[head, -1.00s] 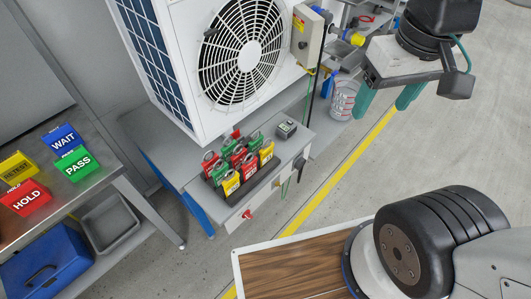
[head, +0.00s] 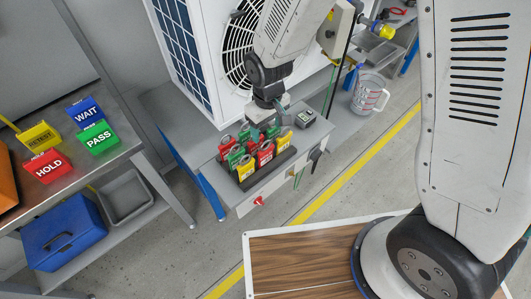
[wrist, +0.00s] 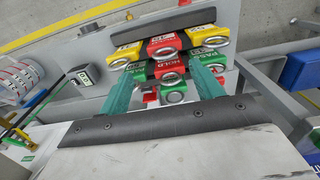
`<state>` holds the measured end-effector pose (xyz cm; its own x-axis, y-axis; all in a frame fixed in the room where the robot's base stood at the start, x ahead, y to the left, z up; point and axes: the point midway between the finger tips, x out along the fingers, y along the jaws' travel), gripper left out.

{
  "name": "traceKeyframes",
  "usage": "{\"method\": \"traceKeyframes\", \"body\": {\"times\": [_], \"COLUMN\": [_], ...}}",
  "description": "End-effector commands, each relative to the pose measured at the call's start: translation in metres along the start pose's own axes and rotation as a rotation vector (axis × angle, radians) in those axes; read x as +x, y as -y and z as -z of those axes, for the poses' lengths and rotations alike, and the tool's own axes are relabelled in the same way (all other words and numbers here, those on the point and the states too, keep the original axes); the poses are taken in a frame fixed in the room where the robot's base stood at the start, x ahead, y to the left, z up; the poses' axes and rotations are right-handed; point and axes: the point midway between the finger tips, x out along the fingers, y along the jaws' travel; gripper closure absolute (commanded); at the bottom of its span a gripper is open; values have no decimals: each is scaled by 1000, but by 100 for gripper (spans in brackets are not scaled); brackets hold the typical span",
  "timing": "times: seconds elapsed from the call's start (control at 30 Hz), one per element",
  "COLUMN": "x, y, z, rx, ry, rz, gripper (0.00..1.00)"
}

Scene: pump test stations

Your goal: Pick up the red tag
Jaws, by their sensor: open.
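Several tags with metal rings stand in rows in a dark rack on the bench shelf. A front red tag (head: 265,154) shows in the head view; it is marked HOLD in the wrist view (wrist: 163,45). A second red tag (wrist: 171,66) sits behind it, between green ones, and more red shows further back. Yellow tags (head: 246,170) flank the front red one. My gripper (head: 266,127) is open with green fingers, just above the back of the rack. In the wrist view its fingers (wrist: 161,74) reach to either side of the middle tags; contact cannot be told.
A large fan unit (head: 190,60) stands behind the rack. A left table holds WAIT, PASS, RETEST and red HOLD (head: 47,166) blocks.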

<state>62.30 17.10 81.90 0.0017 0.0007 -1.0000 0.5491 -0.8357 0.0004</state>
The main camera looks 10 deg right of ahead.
Motion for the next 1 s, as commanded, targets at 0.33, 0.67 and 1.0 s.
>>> {"method": "traceKeyframes", "body": {"times": [0.33, 0.67, 1.0], "x": [40, 84, 89], "y": [6, 8, 8], "z": [1, -4, -3], "rx": [-14, -13, -13], "ry": [5, 5, 2], "rz": [1, 1, 0], "gripper": [35, 35, 43]}}
